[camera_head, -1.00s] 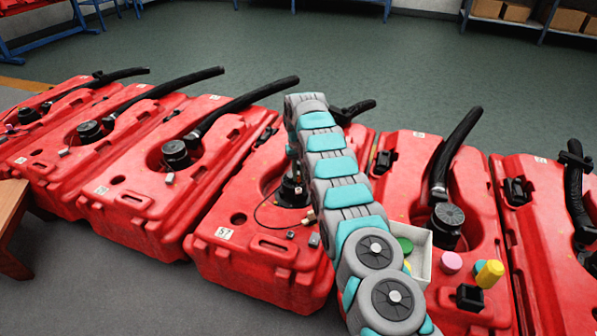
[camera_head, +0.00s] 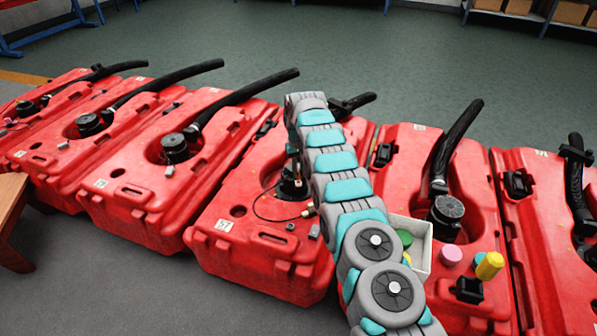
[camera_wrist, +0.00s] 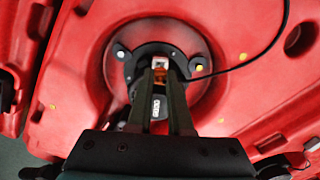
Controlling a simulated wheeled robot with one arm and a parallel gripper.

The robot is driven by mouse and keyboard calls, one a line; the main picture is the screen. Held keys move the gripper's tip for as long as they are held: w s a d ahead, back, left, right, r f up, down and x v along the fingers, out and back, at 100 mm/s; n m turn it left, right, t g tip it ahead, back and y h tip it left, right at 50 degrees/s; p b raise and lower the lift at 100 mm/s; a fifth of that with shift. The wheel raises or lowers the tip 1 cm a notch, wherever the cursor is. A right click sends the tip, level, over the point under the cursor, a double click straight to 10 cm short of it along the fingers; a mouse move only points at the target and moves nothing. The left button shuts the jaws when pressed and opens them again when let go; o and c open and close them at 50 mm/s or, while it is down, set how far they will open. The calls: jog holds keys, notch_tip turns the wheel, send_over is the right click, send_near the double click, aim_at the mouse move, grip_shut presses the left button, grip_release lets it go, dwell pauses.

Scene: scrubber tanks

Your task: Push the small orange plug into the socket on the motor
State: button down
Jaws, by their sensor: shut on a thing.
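My gripper (camera_wrist: 161,76) is over the motor in the wrist view, its two dark fingers close together. A small orange patch, the plug (camera_wrist: 159,70), shows between the fingertips, with a pale piece just beyond it. The black motor (camera_wrist: 132,68) sits in a round recess of the red tank, partly covered by the fingers. The socket cannot be made out; I cannot tell whether the plug is in it. In the head view the motor (camera_head: 291,186) shows beside my arm, which hides the gripper.
The red tank (camera_head: 262,237) stands in a row of similar tanks with black hoses. A thin black cable (camera_wrist: 262,53) curves from the motor. A white bin (camera_head: 424,257), a pink piece (camera_head: 452,256) and a yellow cylinder (camera_head: 489,266) lie on the tank to the right.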

jog(key=shift+f, duration=0.15)
dwell(0.5)
jog(key=shift+f, duration=0.35)
jog(key=shift+f, duration=0.35)
jog(key=shift+f, duration=0.15)
jog(key=shift+c, duration=1.4)
grip_release()
jog(key=shift+r+p, duration=1.2)
jog(key=shift+r, duration=3.15)
